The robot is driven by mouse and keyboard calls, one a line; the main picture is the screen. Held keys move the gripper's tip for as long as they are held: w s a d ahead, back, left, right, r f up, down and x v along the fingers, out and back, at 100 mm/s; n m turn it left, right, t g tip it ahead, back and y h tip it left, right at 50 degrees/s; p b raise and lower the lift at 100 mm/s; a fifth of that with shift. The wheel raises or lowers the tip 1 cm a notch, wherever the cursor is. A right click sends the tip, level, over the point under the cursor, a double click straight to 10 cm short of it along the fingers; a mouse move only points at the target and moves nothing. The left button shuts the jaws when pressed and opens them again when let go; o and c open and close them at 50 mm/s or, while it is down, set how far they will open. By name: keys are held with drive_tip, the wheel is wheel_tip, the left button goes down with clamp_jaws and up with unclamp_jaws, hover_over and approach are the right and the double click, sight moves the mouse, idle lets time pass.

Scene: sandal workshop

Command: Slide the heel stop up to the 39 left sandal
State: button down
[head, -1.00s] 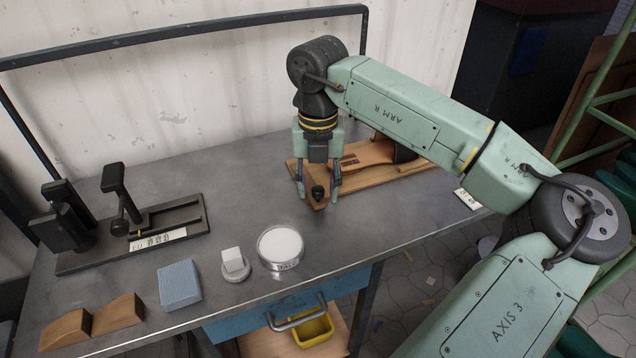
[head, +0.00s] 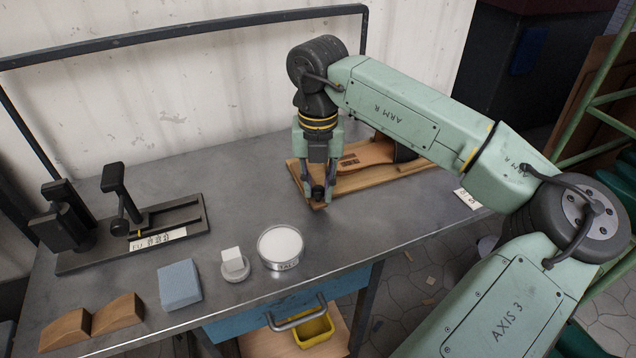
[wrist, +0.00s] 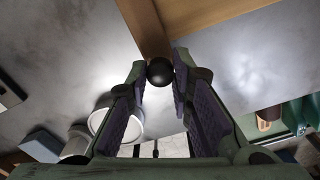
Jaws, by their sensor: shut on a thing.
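The heel stop's round black knob (head: 318,193) stands near the left end of a wooden board (head: 345,190). My gripper (head: 317,199) is above that end, its fingers closed on the knob from both sides. The wrist view shows the black knob (wrist: 160,71) between my fingertips. The tan sandal (head: 366,153) lies farther right on the same board, apart from the knob, with a dark part over its right portion. My gripper and wrist hide some of the board and whatever the knob is fixed to.
A round white-topped tin (head: 281,246), a white block on a round base (head: 234,264) and a blue block (head: 180,285) stand left of the board. A black fixture (head: 130,236) is at far left. A blue drawer (head: 255,318) is below the bench edge.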

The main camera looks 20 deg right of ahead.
drive_tip(key=shift+d+b, duration=0.45)
drive_tip(key=shift+d, duration=1.6)
drive_tip(key=c, duration=1.4)
unclamp_jaws()
drive_tip(key=shift+c, duration=0.2)
drive_tip(key=shift+a+r, duration=0.1)
wheel_tip(320, 180, up, 12)
drive_tip(key=shift+f, duration=0.1)
